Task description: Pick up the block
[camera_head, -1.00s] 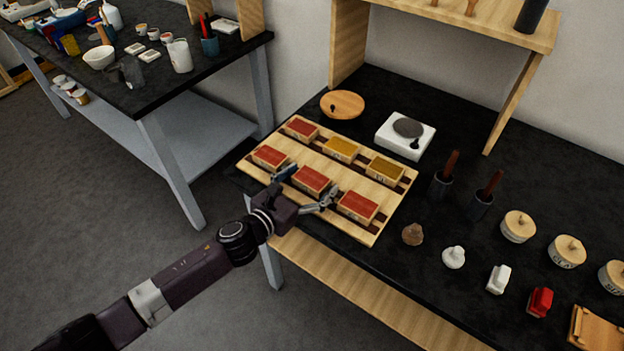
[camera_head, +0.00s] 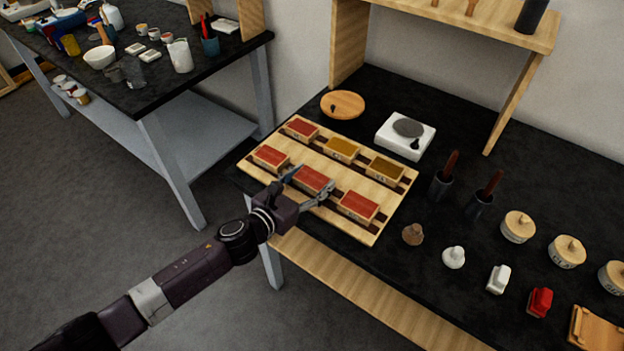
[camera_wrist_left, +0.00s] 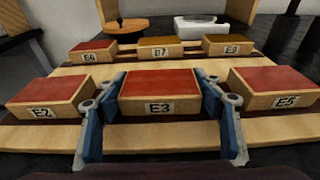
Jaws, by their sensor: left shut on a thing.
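Several wooden blocks with red or ochre tops sit on a slatted wooden board (camera_head: 352,226). My left gripper (camera_head: 310,188) is shut on the middle front block, which has a red top (camera_head: 313,179) and is labelled E3 (camera_wrist_left: 159,96) in the left wrist view. One finger is at each side of it. Red-topped block E5 (camera_head: 358,206) is to its right, and another red-topped block (camera_head: 270,157) is to its left. Behind are a red-topped block E6 (camera_head: 301,128) and two ochre-topped blocks (camera_head: 342,149) (camera_head: 385,171). My right gripper is not in view.
A round wooden disc (camera_head: 342,104) and a white scale-like device (camera_head: 405,135) stand behind the board. Dark cups with brown handles (camera_head: 440,186), small stamps and lidded jars (camera_head: 518,227) are at the right. A wooden shelf (camera_head: 470,28) rises behind.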

